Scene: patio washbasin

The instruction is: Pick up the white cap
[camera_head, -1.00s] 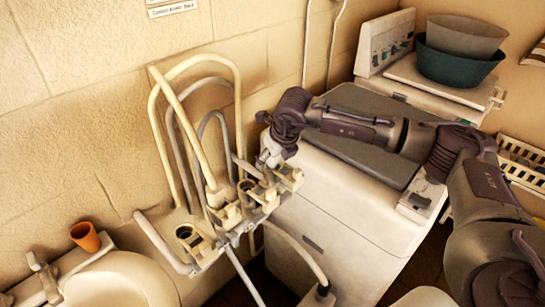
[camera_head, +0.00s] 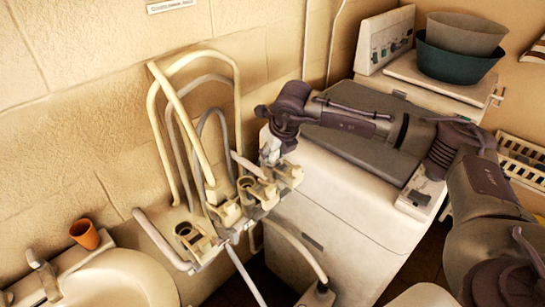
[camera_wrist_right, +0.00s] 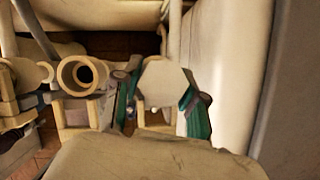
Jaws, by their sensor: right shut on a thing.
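The white cap (camera_wrist_right: 165,82) shows in the right wrist view as a pale, flat, many-sided piece between two green-padded fingers. My right gripper (camera_wrist_right: 158,104) is shut on it. In the head view my right gripper (camera_head: 272,152) points down at the right end of the row of pale holders (camera_head: 224,212). The cap is too small and too covered by the fingers to make out there. I cannot tell whether it still touches the holder below. My left gripper is out of view.
Tall bent pipes (camera_head: 171,140) rise behind the holders, left of my right gripper. A white washing machine (camera_head: 345,205) stands close on the right. A washbasin (camera_head: 120,280) and an orange cup (camera_head: 85,234) are at lower left. An open round socket (camera_wrist_right: 80,75) sits beside the gripper.

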